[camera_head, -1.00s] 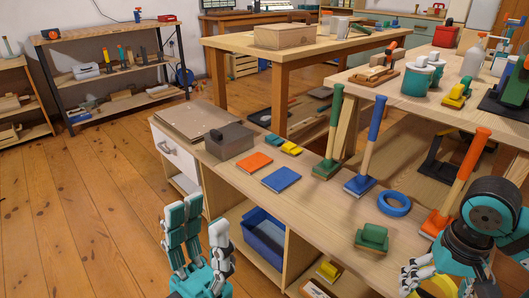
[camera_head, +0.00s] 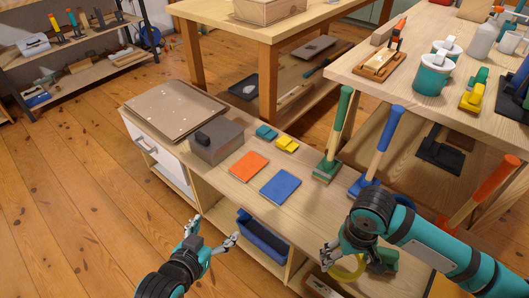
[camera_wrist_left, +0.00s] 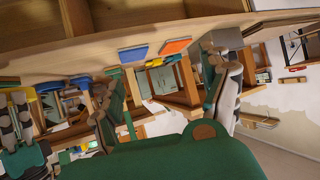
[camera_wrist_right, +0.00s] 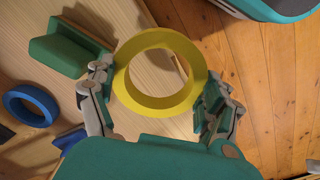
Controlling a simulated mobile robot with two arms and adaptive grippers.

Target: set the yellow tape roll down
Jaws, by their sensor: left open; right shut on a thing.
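The yellow tape roll (camera_wrist_right: 160,105) is a plain ring between the fingers of my right gripper (camera_wrist_right: 157,98) in the right wrist view. The fingers grip it from both sides. In the head view the roll (camera_head: 346,277) shows as a yellow arc below my right gripper (camera_head: 342,262), by the front edge of the wooden bench (camera_head: 303,208). Whether it touches the bench top, I cannot tell. My left gripper (camera_head: 212,232) is open and empty, in front of the bench above the floor.
A green-handled block (camera_wrist_right: 65,45) and a blue tape roll (camera_wrist_right: 32,121) lie on the bench near the yellow roll. Orange (camera_head: 249,165) and blue (camera_head: 280,185) pads lie further left. Upright green (camera_head: 340,120) and blue (camera_head: 377,150) handled tools stand behind.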

